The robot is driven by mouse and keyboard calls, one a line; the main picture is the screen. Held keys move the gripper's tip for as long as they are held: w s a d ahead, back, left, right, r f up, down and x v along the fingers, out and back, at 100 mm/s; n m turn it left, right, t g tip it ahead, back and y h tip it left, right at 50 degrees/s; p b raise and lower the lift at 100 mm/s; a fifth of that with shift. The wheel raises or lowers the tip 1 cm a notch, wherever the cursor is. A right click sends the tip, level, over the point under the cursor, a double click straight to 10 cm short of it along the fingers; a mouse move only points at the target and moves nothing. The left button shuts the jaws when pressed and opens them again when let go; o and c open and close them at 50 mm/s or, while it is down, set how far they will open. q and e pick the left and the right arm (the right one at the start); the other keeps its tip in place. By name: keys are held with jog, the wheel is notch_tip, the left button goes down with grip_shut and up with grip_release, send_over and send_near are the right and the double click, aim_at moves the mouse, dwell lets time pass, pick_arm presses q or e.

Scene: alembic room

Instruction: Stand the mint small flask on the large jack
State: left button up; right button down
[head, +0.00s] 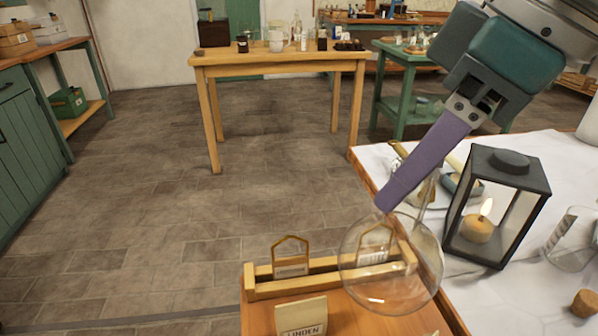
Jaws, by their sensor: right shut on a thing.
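My right gripper (388,206) comes down from the upper right, its purple fingers shut at the neck of a round clear glass flask (392,285). The flask looks nearly colourless, and I cannot make out a mint tint. Its round body hangs below the fingertips, in front of the wooden rack and over the wooden surface in the picture. I cannot tell whether it touches anything. I cannot make out a large jack in this view. My left gripper is not in view.
A black lantern (509,161) with a lit candle stands on the white-topped table, right of the flask. A beaker (574,240) and cork (585,303) lie farther right. A wooden rack (262,292) and a LINDEN packet (302,314) are low in the middle. Floor at left is clear.

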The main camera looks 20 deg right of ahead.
aim_at(392, 244)
notch_tip(392, 244, down, 9)
jog(key=shift+r+b, duration=0.2)
jog(key=shift+b, duration=0.85)
jog(key=shift+r, duration=0.1)
jog(key=c, duration=0.6)
grip_release()
jog(key=shift+o, duration=0.8)
